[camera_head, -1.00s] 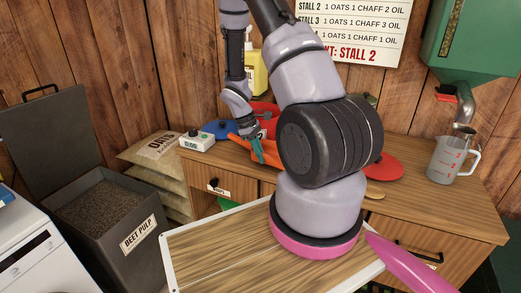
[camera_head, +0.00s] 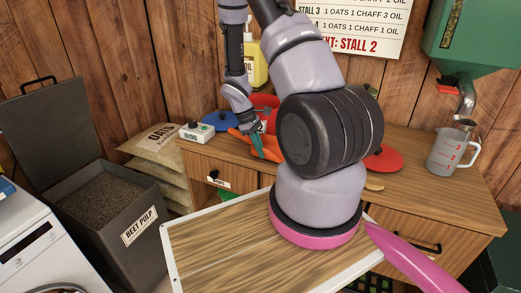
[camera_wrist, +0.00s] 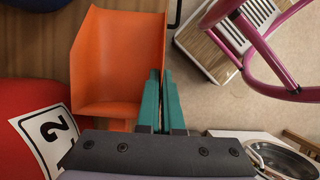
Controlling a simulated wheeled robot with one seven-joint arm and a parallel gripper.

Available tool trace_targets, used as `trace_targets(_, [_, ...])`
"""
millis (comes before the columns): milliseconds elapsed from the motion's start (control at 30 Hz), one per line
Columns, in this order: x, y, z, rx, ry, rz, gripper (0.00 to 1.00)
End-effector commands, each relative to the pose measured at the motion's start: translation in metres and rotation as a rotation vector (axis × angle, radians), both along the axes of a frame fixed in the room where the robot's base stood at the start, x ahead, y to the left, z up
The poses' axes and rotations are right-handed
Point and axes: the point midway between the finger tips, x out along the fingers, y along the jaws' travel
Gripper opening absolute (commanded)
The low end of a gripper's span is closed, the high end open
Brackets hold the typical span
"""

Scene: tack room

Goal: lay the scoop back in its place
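The orange scoop (camera_wrist: 118,55) shows large in the wrist view, its hollow facing the camera. My gripper (camera_wrist: 161,75) has its two green fingers close together at the scoop's right side wall, one over the inside and one outside, and appears shut on that wall. Part of the scoop's lower end is hidden by the gripper body. In the head view the scoop (camera_head: 270,145) shows partly behind my gripper (camera_head: 262,152), over the front left part of the wooden counter (camera_head: 420,190). Whether the scoop touches the counter is unclear. No marked place for it can be made out.
Blue and red round lids (camera_head: 384,158), a white box (camera_head: 197,131) and a yellow bottle (camera_head: 255,68) are on the counter. A measuring jug (camera_head: 450,152) stands right under a green dispenser (camera_head: 475,40). A beet pulp bin (camera_head: 140,225) and sacks (camera_head: 160,150) are left.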

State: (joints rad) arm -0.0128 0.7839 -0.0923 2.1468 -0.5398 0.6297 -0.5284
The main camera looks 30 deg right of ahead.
Motion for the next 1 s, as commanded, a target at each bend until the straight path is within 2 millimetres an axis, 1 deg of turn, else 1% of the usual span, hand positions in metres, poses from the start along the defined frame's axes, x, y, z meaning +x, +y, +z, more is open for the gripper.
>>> trace_targets(233, [0.000, 0.000, -0.005, 0.000, 0.000, 0.000, 0.00])
trace_targets(267, [0.000, 0.000, -0.005, 0.000, 0.000, 0.000, 0.07])
trace_targets(300, [0.000, 0.000, -0.005, 0.000, -0.001, 0.000, 0.22])
trace_targets(333, [0.000, 0.000, -0.005, 0.000, 0.000, 0.000, 0.34])
trace_targets(367, [0.000, 0.000, -0.005, 0.000, 0.000, 0.000, 0.38])
trace_targets(633, [0.000, 0.000, -0.005, 0.000, 0.000, 0.000, 0.38])
trace_targets(733, [0.002, 0.001, -0.001, 0.000, -0.001, 0.000, 0.38])
trace_targets(867, [0.008, 0.005, 0.016, 0.000, -0.004, 0.000, 0.38])
trace_targets(1000, [0.017, 0.012, 0.043, 0.001, -0.006, 0.001, 0.38])
